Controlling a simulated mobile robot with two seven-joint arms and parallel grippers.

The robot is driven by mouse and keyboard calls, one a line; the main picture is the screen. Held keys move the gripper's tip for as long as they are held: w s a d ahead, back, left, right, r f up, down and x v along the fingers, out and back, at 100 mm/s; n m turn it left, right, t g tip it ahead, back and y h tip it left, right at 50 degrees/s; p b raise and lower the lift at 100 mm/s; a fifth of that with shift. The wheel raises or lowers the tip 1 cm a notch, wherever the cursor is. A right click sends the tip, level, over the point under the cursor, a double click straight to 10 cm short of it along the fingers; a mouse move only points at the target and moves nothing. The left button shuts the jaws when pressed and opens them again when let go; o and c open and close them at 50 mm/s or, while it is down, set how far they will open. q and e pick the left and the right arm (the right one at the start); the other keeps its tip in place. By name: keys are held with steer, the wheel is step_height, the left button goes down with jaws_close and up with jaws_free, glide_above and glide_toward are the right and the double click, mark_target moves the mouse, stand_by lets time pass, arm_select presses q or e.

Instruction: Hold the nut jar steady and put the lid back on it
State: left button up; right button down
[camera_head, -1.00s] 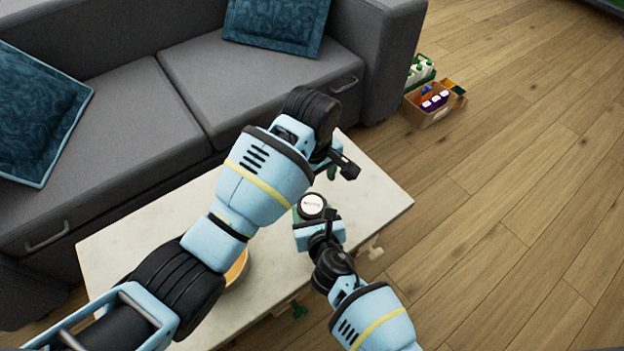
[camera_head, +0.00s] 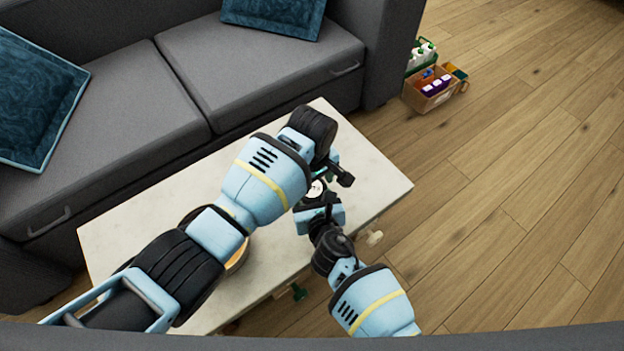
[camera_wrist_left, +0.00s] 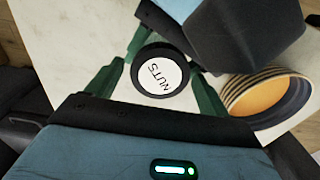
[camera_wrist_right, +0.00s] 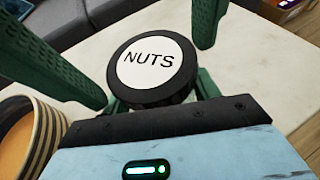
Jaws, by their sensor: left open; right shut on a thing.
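The black nut lid with a white round "NUTS" label shows in the head view (camera_head: 316,188), the left wrist view (camera_wrist_left: 160,76) and the right wrist view (camera_wrist_right: 153,68). The jar body is hidden beneath the lid, so I cannot see how the lid sits on it. My right gripper (camera_head: 317,209) is shut on the jar just below the lid; its green fingers run behind the lid in the right wrist view. My left gripper (camera_wrist_left: 166,62) is open above, its green fingers on either side of the lid with visible gaps in the right wrist view.
The pale table (camera_head: 130,240) lies below, with a striped bowl of orange content (camera_wrist_left: 268,97) beside the jar, partly under my left arm in the head view. A grey sofa (camera_head: 260,75) stands behind. A box of bottles (camera_head: 431,91) is on the floor at right.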

arm_select(q)
steer(key=c, duration=1)
steer(key=m, duration=0.4)
steer(key=shift+m, duration=0.4)
steer(key=m, duration=0.5)
steer(key=o, duration=1.1)
steer(key=shift+d, duration=0.1)
steer(key=shift+r, duration=2.25)
